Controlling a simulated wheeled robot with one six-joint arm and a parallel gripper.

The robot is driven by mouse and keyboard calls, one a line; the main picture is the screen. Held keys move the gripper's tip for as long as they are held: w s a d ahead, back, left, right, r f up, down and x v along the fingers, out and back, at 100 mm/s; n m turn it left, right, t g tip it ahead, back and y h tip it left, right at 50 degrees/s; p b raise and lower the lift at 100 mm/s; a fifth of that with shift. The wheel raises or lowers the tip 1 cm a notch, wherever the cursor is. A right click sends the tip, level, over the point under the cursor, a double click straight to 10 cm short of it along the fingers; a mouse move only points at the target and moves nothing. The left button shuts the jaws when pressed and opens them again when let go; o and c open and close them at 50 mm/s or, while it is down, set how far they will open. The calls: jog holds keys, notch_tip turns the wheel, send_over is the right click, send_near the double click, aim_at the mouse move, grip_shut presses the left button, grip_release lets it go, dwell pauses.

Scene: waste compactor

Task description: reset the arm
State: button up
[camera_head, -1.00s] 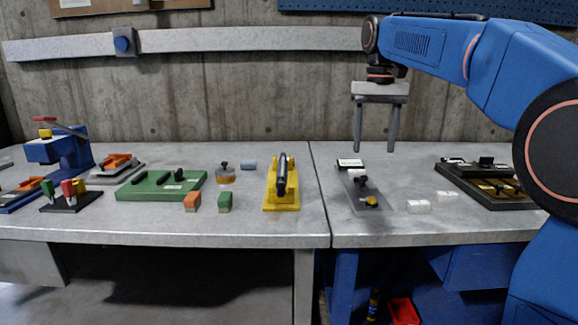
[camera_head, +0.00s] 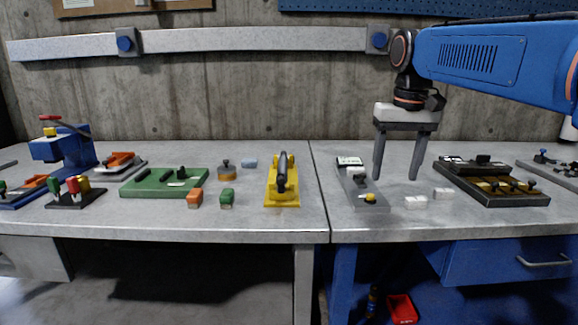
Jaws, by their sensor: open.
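My gripper (camera_head: 396,176) hangs from my blue arm, pointing down over the right-hand table (camera_head: 450,225). Its two grey fingers are spread apart with nothing between them. In the picture, the fingers show behind a grey device (camera_head: 360,186) with a yellow-tipped part and to the left of a dark panel (camera_head: 490,184). Whether the fingertips touch the tabletop is hard to tell; they appear to be above it.
White blocks (camera_head: 416,202) lie on the right table. The left table holds a yellow device (camera_head: 283,180), a green board (camera_head: 163,182), orange (camera_head: 195,198) and green (camera_head: 227,198) blocks, and a blue press (camera_head: 60,147). A concrete wall stands behind.

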jog(key=s+d+f+t, duration=0.1)
jog(key=s+d+f, duration=0.1)
jog(key=s+f, duration=1)
jog(key=s+d+f+t, duration=0.2)
jog(key=s+f, duration=1)
jog(key=shift+s+d+f+t, duration=0.15)
jog(key=shift+s+f+t, duration=0.05)
jog(key=shift+s+t, duration=0.1)
